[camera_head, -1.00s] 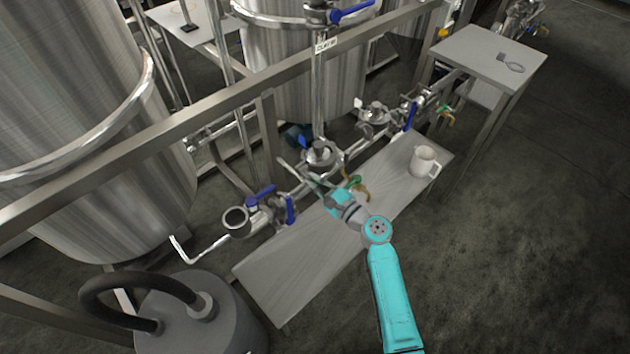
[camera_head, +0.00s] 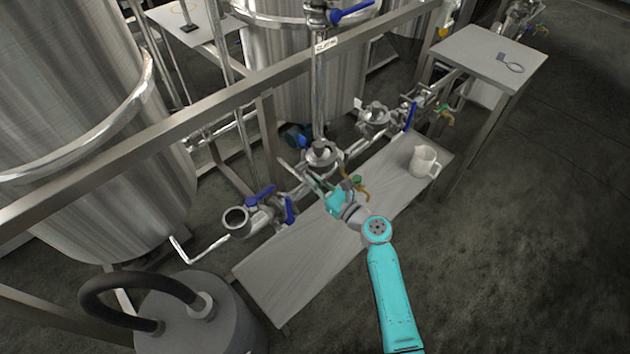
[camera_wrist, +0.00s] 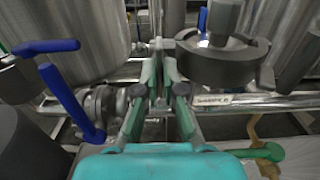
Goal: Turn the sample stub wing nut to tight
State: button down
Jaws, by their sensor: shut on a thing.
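My gripper (camera_head: 318,184) reaches in at the pipework above the low bench, left of a small green-handled brass tap (camera_head: 361,187). In the wrist view my gripper (camera_wrist: 161,62) has its two fingers close together, shut on a small metal part between the tips. That part is where the sample stub wing nut (camera_wrist: 160,72) appears to be; the fingers hide most of it, so its turn angle cannot be told. The green tap handle (camera_wrist: 262,152) is at the lower right, apart from the fingers.
A blue-handled valve (camera_wrist: 72,100) stands close on the left of my fingers. A large round metal fitting (camera_wrist: 215,60) is close on the right. The bench (camera_head: 285,265) holds a white mug (camera_head: 423,161). Steel tanks (camera_head: 80,120) and a frame rail stand behind.

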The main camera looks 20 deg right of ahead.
jog(key=shift+f, duration=0.1)
dwell(0.4)
jog(key=c, duration=1.3)
grip_release()
jog(key=v, duration=1.2)
